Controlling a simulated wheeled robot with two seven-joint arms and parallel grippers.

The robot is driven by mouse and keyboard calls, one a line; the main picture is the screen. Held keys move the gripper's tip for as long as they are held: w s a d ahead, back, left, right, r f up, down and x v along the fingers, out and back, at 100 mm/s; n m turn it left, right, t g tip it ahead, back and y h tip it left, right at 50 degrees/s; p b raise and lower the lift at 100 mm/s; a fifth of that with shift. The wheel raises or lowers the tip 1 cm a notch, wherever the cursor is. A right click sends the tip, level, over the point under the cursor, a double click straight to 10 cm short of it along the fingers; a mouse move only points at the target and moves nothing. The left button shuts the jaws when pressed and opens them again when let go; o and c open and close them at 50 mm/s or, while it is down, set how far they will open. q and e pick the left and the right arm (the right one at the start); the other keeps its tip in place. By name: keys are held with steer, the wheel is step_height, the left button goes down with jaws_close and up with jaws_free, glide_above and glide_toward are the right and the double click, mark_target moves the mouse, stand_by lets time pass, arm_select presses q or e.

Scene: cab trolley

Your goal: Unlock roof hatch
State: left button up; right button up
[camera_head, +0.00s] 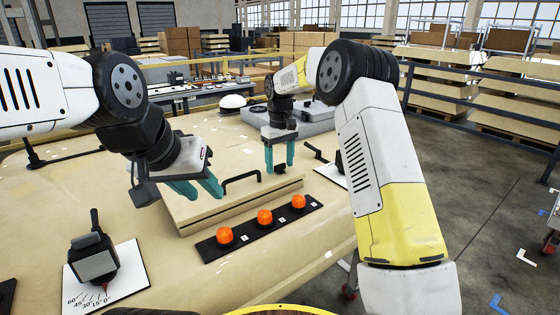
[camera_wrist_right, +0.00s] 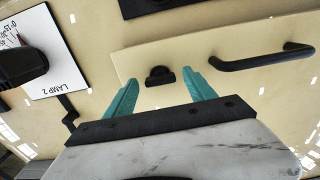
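The roof hatch (camera_head: 215,208) is a low beige panel with a black bar handle (camera_head: 241,179), which also shows at right in the right wrist view (camera_wrist_right: 266,58). A small black latch knob (camera_wrist_right: 160,76) sits on the panel, left of the handle in that view; in the head view I cannot make it out. My right gripper (camera_head: 280,160) points down at the hatch's far end. Its teal fingers (camera_wrist_right: 161,95) are apart and empty, with the knob just beyond and between their tips. My left gripper (camera_head: 197,190) hangs over the panel's near-left end, fingers apart and empty.
A black strip with three orange domes (camera_head: 264,217) lies in front of the hatch. A black lever unit (camera_head: 94,257) on a scale card stands front left. A card marked LAMP 2 (camera_wrist_right: 62,80) lies beside the hatch. A white dome (camera_head: 232,103) stands behind.

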step_height(320, 180, up, 7)
steer(key=shift+f, duration=0.1)
steer(key=shift+r, duration=0.5)
